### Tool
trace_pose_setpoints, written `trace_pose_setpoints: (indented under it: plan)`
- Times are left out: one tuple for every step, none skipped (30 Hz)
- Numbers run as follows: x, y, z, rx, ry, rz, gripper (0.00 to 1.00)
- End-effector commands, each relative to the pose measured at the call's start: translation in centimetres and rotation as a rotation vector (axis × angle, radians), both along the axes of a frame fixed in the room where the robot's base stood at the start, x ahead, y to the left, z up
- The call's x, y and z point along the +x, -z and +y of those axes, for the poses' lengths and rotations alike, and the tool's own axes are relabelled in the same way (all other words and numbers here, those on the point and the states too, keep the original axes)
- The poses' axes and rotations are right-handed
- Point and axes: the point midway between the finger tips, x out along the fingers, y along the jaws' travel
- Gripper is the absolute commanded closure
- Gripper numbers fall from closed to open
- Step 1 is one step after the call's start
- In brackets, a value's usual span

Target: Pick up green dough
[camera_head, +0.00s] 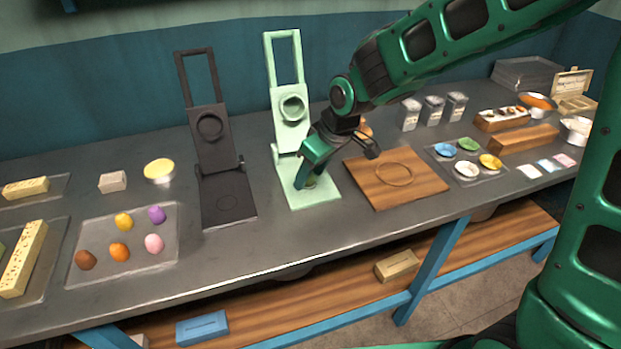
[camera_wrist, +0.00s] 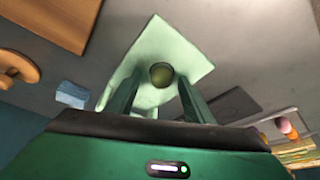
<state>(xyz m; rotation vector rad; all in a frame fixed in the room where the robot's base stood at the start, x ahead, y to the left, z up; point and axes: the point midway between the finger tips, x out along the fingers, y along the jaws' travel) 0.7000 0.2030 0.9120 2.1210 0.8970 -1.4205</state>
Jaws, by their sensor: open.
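The green dough is a small, round, dark olive ball (camera_wrist: 161,74) on the pale green plate of the light green press (camera_wrist: 178,50). It lies between the two spread fingers of my gripper (camera_wrist: 158,98) in the wrist view, with a gap on each side. In the head view my gripper (camera_head: 304,186) reaches down over the plate of the light green press (camera_head: 293,133), and the dough (camera_head: 311,183) is mostly hidden behind the fingers. My gripper is open and empty.
A black press (camera_head: 212,150) stands to the left. A wooden board (camera_head: 421,184) lies close on the right. A tray (camera_head: 80,270) with several coloured dough balls is at the left. The counter's front strip is mostly clear.

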Motion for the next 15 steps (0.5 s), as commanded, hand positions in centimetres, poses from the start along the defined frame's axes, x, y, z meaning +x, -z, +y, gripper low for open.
trace_pose_setpoints:
  plan:
    - [0.06,0.23,0.06,0.0,0.0,0.0,0.52]
    - [0.09,0.28,0.08,0.0,0.0,0.0,0.52]
    - [0.1,0.3,0.09,0.001,0.0,-0.001,0.52]
    - [0.11,0.3,0.09,0.0,0.0,-0.001,0.52]
    - [0.11,0.28,0.08,0.0,0.0,-0.001,0.52]
    - [0.11,0.27,0.08,0.0,0.0,-0.001,0.52]
    - [0.11,0.27,0.08,0.0,0.0,-0.001,0.52]
    - [0.11,0.26,0.07,0.0,0.0,-0.001,0.52]
    - [0.11,0.26,0.07,0.0,0.0,-0.001,0.59]
    - [0.11,0.26,0.07,0.0,0.0,-0.001,0.67]
    - [0.11,0.25,0.07,0.0,0.0,-0.001,0.74]
    - [0.11,0.25,0.07,0.0,0.0,-0.001,0.83]
    - [0.11,0.25,0.07,0.0,0.0,-0.001,0.91]
    - [0.11,0.25,0.07,0.0,0.0,-0.001,0.95]
    - [0.11,0.24,0.07,0.0,0.0,-0.001,0.95]
